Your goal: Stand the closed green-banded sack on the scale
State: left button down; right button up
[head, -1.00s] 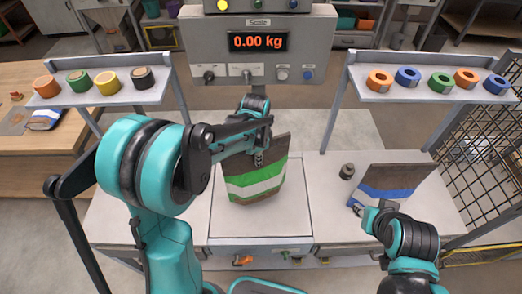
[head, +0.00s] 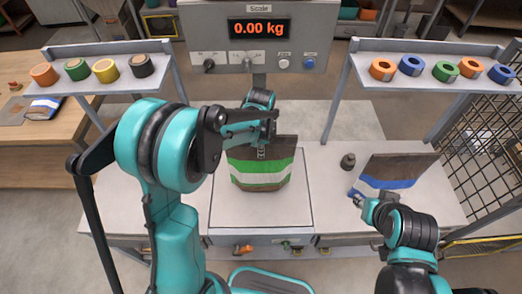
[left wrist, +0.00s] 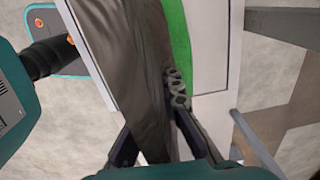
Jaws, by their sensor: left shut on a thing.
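The green-banded sack (head: 260,178) is brown with a green and a white band. It is roughly upright over the scale's square plate (head: 228,216), and the readout (head: 259,28) shows 0.00 kg. I cannot tell whether its bottom touches the plate. My left gripper (head: 262,143) is shut on the sack's top edge and hides part of it. In the left wrist view the sack (left wrist: 135,65) passes between the fingers. My right gripper (head: 360,203) is at the lower left edge of a blue-banded sack (head: 398,175); its jaws are too small to judge.
A small dark weight (head: 348,161) stands on the bench between the two sacks. Shelves with tape rolls (head: 105,69) (head: 446,71) stand left and right. A wire fence (head: 482,140) is at the far right. The bench left of the plate looks clear.

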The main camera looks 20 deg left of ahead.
pick_arm(q)
jog(key=shift+f, duration=0.4)
jog(key=shift+f+b, duration=0.45)
jog(key=shift+b, duration=0.1)
jog(key=c, duration=1.6)
grip_release()
jog(key=r, duration=1.2)
jog(key=shift+s, duration=0.2)
jog(key=s+a+n+t, duration=0.1)
jog(key=s+n+t, duration=0.1)
jog(key=s+n, duration=0.3)
jog(key=s+a+f+n+t+b, duration=0.1)
jog(key=s+n+t, duration=0.1)
jog(key=s+n, duration=0.3)
jog(key=s+n+t+b, duration=0.1)
jog(key=s+n+t, duration=0.1)
jog(key=s+n, duration=0.2)
jog(key=shift+s+a+f+n+t, duration=0.1)
jog(key=shift+s+a+n+t, duration=0.1)
jog(key=shift+s, duration=0.45)
jog(key=shift+s+a+f+n+t, duration=0.1)
jog(key=shift+s+a+n+t, duration=0.1)
jog(key=shift+s, duration=0.45)
